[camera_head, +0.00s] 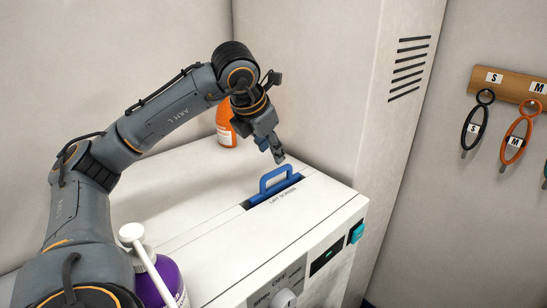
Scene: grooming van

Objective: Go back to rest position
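My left arm comes in from the left and reaches over a white machine (310,218). A small gap shows between the fingertips and the handle. The fingers look close together and hold nothing I can see, but their opening is unclear from this angle. My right gripper is not in view.
An orange bottle (226,131) stands behind my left wrist. A purple pump bottle (172,281) stands close to my arm at lower left. A wall and vented column (400,110) border the machine. A wooden rack (507,84) with looped items hangs at right.

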